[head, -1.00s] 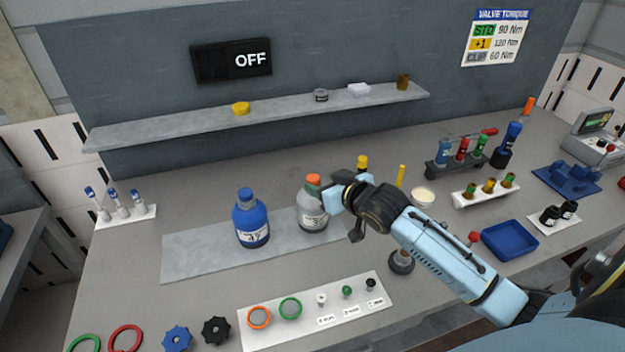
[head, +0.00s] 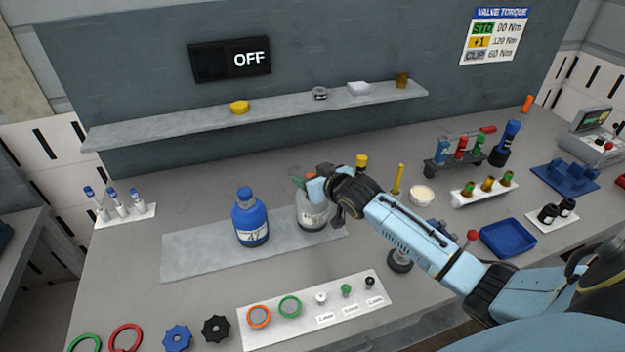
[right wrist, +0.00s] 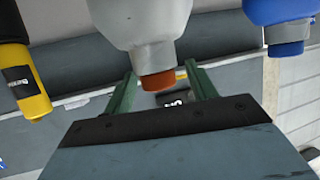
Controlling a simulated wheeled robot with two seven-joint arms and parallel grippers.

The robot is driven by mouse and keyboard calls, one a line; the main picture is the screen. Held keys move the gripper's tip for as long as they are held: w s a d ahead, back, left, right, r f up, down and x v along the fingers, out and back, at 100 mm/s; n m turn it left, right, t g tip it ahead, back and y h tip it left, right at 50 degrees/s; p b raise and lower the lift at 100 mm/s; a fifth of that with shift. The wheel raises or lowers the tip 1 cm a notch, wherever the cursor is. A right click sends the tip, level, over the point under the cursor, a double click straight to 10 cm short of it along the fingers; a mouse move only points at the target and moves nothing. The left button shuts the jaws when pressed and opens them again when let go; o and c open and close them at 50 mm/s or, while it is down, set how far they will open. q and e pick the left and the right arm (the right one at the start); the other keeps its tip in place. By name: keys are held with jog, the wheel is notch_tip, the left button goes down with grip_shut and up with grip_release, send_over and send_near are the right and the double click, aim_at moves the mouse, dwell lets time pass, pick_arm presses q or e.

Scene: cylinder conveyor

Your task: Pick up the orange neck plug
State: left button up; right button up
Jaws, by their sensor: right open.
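The orange neck plug (right wrist: 158,81) sits in the neck of a grey-white bottle (right wrist: 150,32), which appears upside down in the right wrist view. In the head view this bottle (head: 312,214) stands upright on a grey mat, its top mostly hidden by my right gripper (head: 306,182). The green fingers of my right gripper (right wrist: 160,75) are open, one on each side of the plug. A gap shows on both sides, so they look apart from it. My left gripper is not in view.
A blue bottle (head: 250,222) stands left of the grey-white one. A yellow-topped item (head: 361,161) stands behind my right arm. A white panel (head: 330,316) with rings and small plugs lies in front. The grey mat (head: 195,258) is bare at its left end.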

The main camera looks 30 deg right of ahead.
jog(key=shift+c, duration=0.4)
jog(key=c, duration=1)
jog(key=shift+o, duration=0.2)
